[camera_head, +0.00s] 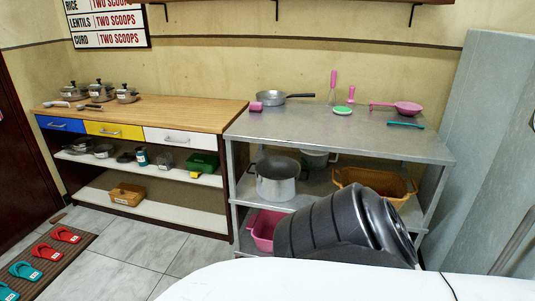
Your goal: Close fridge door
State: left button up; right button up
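A tall grey upright cabinet (482,135), which looks like the fridge, stands at the right edge of the head view. Only part of it is in the picture. A plain grey side faces me, and a small dark piece shows at the far right edge. I cannot tell from this view whether its door is open or shut. Neither of my grippers is in view.
A metal shelf table (340,135) with pans and pink utensils stands left of the grey cabinet. Farther left is a wooden-topped counter (150,112) with drawers. A mat (45,262) with slippers lies at lower left. Bare tiled floor (130,250) shows between.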

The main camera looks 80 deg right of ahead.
aim_at(497, 236)
jog(key=z, duration=4.1)
